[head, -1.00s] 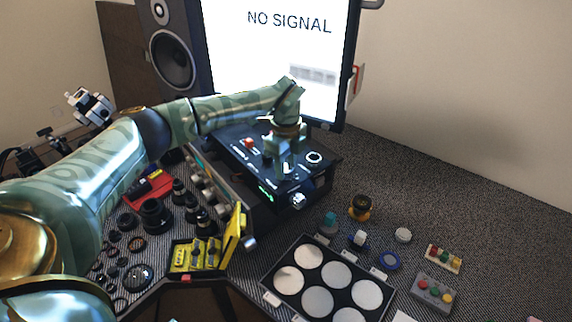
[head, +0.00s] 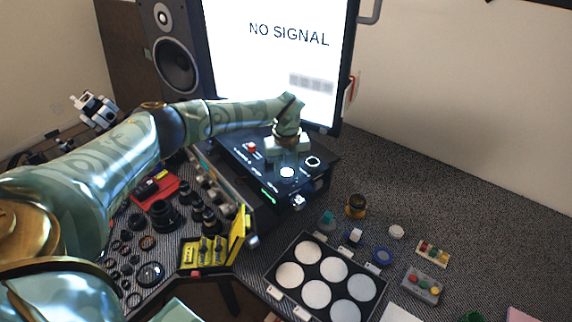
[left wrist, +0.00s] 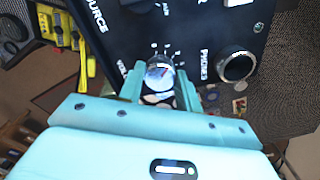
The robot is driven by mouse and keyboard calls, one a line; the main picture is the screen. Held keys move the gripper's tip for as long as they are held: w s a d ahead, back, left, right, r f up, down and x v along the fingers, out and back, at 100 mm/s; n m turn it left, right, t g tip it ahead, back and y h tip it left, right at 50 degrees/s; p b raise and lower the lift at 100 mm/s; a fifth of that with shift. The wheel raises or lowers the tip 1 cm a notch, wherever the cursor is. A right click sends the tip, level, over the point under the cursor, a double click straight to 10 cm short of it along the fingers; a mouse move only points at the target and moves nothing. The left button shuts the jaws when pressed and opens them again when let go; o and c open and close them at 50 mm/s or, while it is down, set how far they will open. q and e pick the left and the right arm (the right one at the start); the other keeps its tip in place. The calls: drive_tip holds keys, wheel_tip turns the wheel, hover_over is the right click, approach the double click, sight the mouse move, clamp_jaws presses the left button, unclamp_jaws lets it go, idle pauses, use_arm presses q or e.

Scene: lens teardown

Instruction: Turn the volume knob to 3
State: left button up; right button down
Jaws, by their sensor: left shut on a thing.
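The volume knob (left wrist: 159,76) is a shiny round knob on the black box (head: 232,156), beside a partly covered label starting with "VOL". In the left wrist view it sits between the fingers of my left gripper (left wrist: 160,90), which is shut on it. In the head view the knob (head: 288,172) shows as a bright disc just below my left gripper (head: 287,160). Small scale marks show around the knob's far side, but I cannot read which number it points to. My right gripper is not in view.
The phones socket (left wrist: 236,66) is a dark ring right of the knob. A monitor (head: 280,60) reading "NO SIGNAL" and a speaker (head: 172,65) stand behind. A tray of white discs (head: 272,277) and a yellow case (head: 240,232) lie in front.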

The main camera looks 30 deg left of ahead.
sight(287, 172)
use_arm(q)
drive_tip(key=m+p, duration=0.2)
drive_tip(key=m, duration=0.2)
drive_tip(key=shift+r+m, duration=0.15)
drive_tip(key=shift+m, duration=0.15)
drive_tip(key=m+p, duration=0.1)
drive_tip(key=m, duration=0.3)
drive_tip(key=shift+m, duration=0.4)
drive_tip(key=shift+w, duration=0.1)
drive_tip(key=o, duration=1)
wheel_tip(287, 172, up, 16)
drive_tip(key=p, duration=0.1)
